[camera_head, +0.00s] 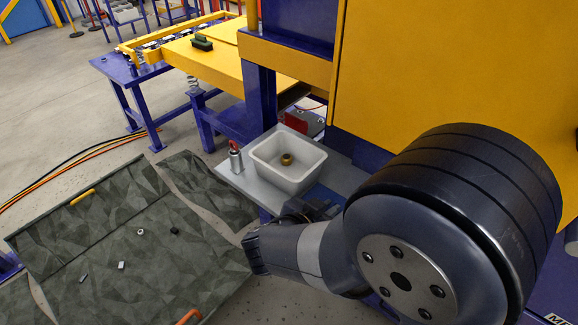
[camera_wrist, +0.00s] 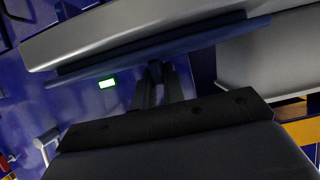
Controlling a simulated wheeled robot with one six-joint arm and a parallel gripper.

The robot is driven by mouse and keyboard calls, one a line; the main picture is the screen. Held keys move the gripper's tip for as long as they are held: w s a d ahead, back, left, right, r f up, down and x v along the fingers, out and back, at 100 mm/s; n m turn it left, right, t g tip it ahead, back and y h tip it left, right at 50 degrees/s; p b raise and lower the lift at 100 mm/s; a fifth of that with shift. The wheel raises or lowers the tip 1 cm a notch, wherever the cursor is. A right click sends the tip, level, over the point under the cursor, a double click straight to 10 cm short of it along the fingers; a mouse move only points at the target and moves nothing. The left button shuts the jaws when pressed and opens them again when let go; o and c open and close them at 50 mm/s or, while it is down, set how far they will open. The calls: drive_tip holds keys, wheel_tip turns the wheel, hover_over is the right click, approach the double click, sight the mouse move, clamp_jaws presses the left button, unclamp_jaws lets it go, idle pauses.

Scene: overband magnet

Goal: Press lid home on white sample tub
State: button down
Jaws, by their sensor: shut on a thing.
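The white sample tub (camera_head: 288,163) stands upright on a grey shelf, open at the top, with a small brass-coloured ring-like piece (camera_head: 286,159) inside. My gripper (camera_wrist: 157,72) is shut on the edge of a thin flat blue piece, which looks like the lid (camera_wrist: 215,38). In the head view the blue lid (camera_head: 322,197) shows partly, low beside the near side of the tub and not on its rim. My gripper's fingertips are mostly hidden there by my arm. A pale grey body (camera_wrist: 140,30) lies beyond the lid in the wrist view; I cannot tell whether they touch.
A small silver cylinder with a red top (camera_head: 235,158) stands at the shelf's left end. The yellow machine housing (camera_head: 450,80) rises close on the right. A blue post (camera_head: 259,95) stands behind the tub. Grey mats (camera_head: 110,225) with small loose parts lie at left.

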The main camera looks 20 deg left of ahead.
drive_tip(key=shift+r, duration=0.1)
drive_tip(key=shift+r+p, duration=2.65)
drive_tip(key=shift+p, duration=0.65)
drive_tip(key=shift+d, duration=0.1)
